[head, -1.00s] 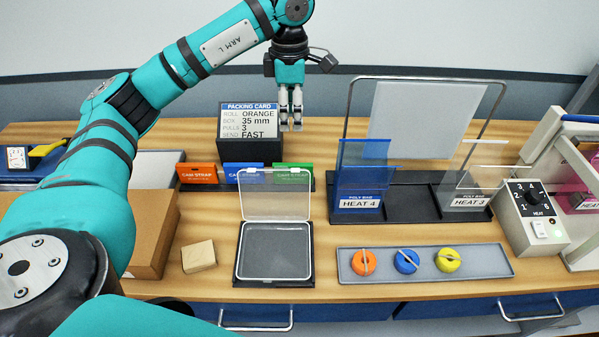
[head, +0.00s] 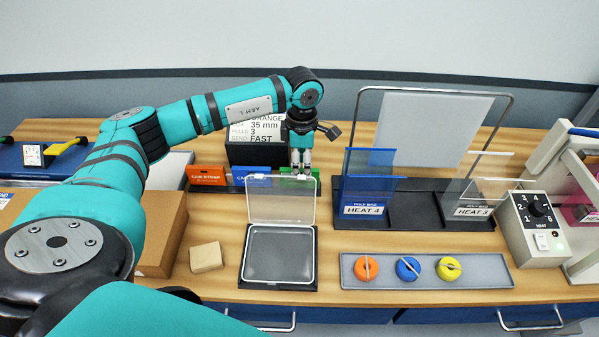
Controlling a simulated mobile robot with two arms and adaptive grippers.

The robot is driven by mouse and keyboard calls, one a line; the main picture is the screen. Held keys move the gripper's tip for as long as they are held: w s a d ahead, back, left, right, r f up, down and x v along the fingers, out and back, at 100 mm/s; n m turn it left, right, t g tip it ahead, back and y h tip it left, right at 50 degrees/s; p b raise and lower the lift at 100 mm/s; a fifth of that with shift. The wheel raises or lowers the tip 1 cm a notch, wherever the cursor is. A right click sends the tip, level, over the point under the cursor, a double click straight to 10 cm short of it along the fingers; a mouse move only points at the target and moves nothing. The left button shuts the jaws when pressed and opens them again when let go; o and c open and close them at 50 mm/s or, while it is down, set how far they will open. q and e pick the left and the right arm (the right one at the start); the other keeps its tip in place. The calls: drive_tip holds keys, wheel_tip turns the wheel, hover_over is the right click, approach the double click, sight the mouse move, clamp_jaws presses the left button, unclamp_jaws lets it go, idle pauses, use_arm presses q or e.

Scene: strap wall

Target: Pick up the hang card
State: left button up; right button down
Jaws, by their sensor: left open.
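Three hang cards stand in a row in a dark rack behind the clear case: an orange one (head: 206,175) at left, a blue one (head: 251,172) in the middle and a green one (head: 316,174) at right. The orange and green cards read "CAM STRAP"; the blue one's text is partly hidden. My left gripper (head: 301,171) is open and points down at the green card, its fingers overlapping the card's upper part. I cannot tell whether the fingers straddle or touch it. The case's raised lid hides the green card's lower part. My right gripper is out of view.
The clear case (head: 309,262) stands open in front of the cards. A packing card (head: 243,133) stands behind them, partly covered by my left arm. Poly bag racks (head: 408,217) are at right, a tray of rolls (head: 494,271) in front, and a wooden block (head: 206,257) at left.

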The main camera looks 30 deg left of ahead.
sight(302, 169)
use_arm(q)
wheel_tip(302, 169, down, 4)
drive_tip(key=shift+w+r+p, duration=0.1)
drive_tip(key=shift+r+p, duration=0.05)
drive_tip(key=shift+p, duration=0.75)
drive_tip(key=shift+f, duration=0.4)
drive_tip(key=shift+c, duration=0.2)
drive_tip(key=c, duration=0.8)
